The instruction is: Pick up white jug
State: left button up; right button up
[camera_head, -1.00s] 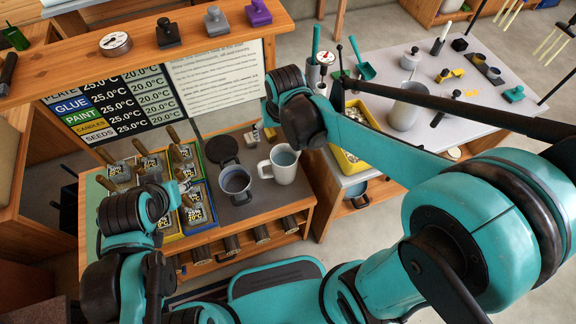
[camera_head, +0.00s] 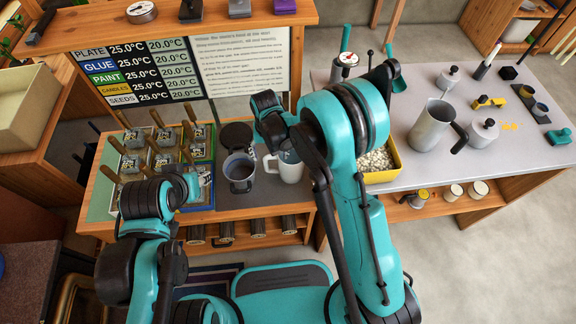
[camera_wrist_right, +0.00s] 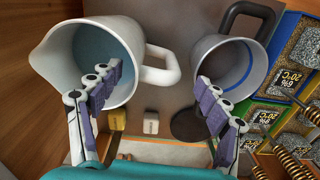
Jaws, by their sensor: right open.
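The white jug (camera_head: 289,168) stands on the dark mat of the low wooden bench, partly hidden by my right arm in the head view. In the right wrist view the white jug (camera_wrist_right: 62,62) has its spout to the left and its handle to the right. My right gripper (camera_wrist_right: 157,78) is open, with the handle between its fingers. The left finger overlaps the jug's opening; the right one overlaps the grey mug's rim. In the head view my right gripper (camera_head: 277,138) is above the jug. My left gripper (camera_head: 194,183) is by the labelled blocks; its jaws are unclear.
A grey mug (camera_head: 240,172) stands close beside the jug. A yellow bin (camera_head: 376,174) and a metal pitcher (camera_head: 432,125) are on the grey table (camera_head: 405,180) at right. A sign board (camera_head: 240,65) rises behind.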

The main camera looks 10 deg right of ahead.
notch_tip(320, 180, down, 4)
jog(key=shift+b, duration=0.75)
jog(key=shift+r, duration=0.1)
jog(key=shift+d, duration=0.1)
jog(key=c, duration=0.3)
grip_shut()
jog(key=shift+r, duration=0.15)
jog(key=shift+r+p, duration=2.05)
jog(key=shift+r, duration=2.8)
